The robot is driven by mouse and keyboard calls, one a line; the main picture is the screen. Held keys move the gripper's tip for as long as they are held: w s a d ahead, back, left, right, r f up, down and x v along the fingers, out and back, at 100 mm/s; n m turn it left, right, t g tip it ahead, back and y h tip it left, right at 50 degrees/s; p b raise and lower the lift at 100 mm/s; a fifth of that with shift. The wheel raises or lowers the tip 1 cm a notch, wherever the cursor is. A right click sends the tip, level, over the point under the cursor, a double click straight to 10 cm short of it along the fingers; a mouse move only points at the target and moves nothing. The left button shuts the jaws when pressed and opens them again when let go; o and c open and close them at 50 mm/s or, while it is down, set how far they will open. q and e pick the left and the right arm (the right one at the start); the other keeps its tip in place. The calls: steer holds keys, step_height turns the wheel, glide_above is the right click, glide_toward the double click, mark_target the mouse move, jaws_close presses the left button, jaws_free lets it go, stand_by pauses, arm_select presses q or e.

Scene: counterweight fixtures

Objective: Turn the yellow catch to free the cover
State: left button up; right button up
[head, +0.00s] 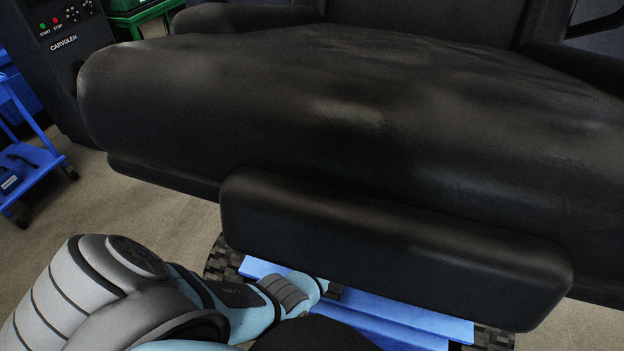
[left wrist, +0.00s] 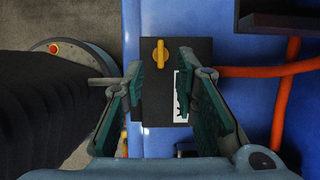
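The yellow catch (left wrist: 160,54) is upright on a dark plate (left wrist: 150,102) fixed to a blue surface in the left wrist view. My left gripper (left wrist: 163,76) is open, its two green-padded fingers spread in front of the plate. The catch shows between and a little beyond the fingertips; no contact shows. A white label with black marks is on the plate, partly behind the right finger. In the head view my left arm reaches under a black padded block (head: 390,245), which hides the gripper and catch. I cannot tell which part is the cover. My right gripper is in neither view.
A large black padded body (head: 350,110) overhangs the work area, with blue panels (head: 400,315) below. In the left wrist view, an orange hose (left wrist: 270,70) runs at the right and a red button (left wrist: 54,47) is at the left. A blue cart (head: 35,165) stands left.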

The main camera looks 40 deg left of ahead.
arm_select(q)
steer(key=b+x, duration=0.1)
steer(key=x, duration=0.3)
steer(key=shift+f, duration=0.2)
steer(key=shift+r, duration=0.1)
steer(key=shift+c, duration=0.2)
jaws_close()
